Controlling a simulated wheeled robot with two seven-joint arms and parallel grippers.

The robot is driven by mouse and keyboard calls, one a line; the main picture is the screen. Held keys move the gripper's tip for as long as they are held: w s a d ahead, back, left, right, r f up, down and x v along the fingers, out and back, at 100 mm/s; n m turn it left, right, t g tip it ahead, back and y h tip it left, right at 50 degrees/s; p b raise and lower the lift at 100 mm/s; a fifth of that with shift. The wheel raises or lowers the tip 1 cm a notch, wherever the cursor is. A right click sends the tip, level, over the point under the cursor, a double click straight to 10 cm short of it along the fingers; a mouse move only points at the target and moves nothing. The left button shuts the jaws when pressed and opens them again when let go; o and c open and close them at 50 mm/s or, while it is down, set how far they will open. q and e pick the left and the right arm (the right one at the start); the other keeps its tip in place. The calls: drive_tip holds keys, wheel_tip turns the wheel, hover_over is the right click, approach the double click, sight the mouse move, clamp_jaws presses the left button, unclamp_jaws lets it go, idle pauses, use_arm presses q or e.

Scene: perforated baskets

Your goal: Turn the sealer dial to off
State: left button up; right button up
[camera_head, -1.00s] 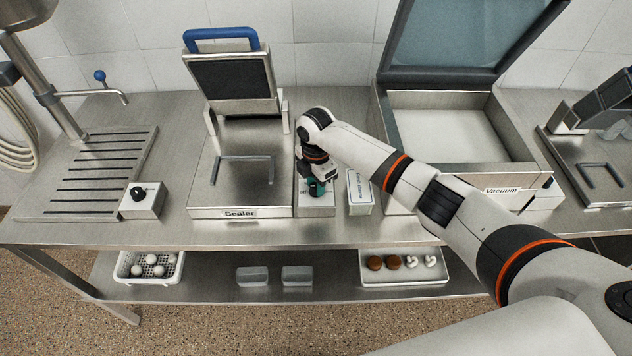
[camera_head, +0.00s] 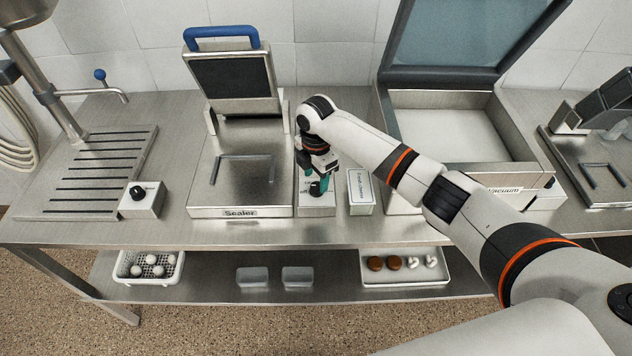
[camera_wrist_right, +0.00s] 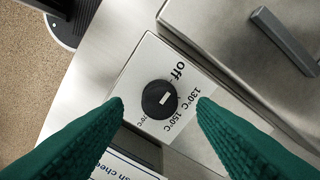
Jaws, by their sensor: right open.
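The sealer's dial is a round black knob on a light control box (camera_head: 316,207), right of the sealer (camera_head: 238,175). In the right wrist view the dial (camera_wrist_right: 159,99) shows a short white mark, with "off", "130°C" and "150°C" printed around it; another label is partly hidden. The mark lies right of the knob's centre; I cannot tell exactly which label it points at. My right gripper (camera_wrist_right: 161,103) is open, its teal fingers on either side of the dial, with gaps visible. In the head view the right gripper (camera_head: 318,181) is over the box. My left gripper is not in view.
A labelled white box (camera_head: 360,193) stands close to the right of the control box. The vacuum machine (camera_head: 512,196) with its raised lid is farther right. Another small box with a black knob (camera_head: 142,200) stands at the left. The counter front is clear.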

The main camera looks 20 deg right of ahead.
sight(316, 185)
wheel_tip(316, 185, up, 10)
drive_tip(key=b, duration=0.2)
drive_tip(key=shift+f, duration=0.25)
drive_tip(key=shift+f, duration=0.1)
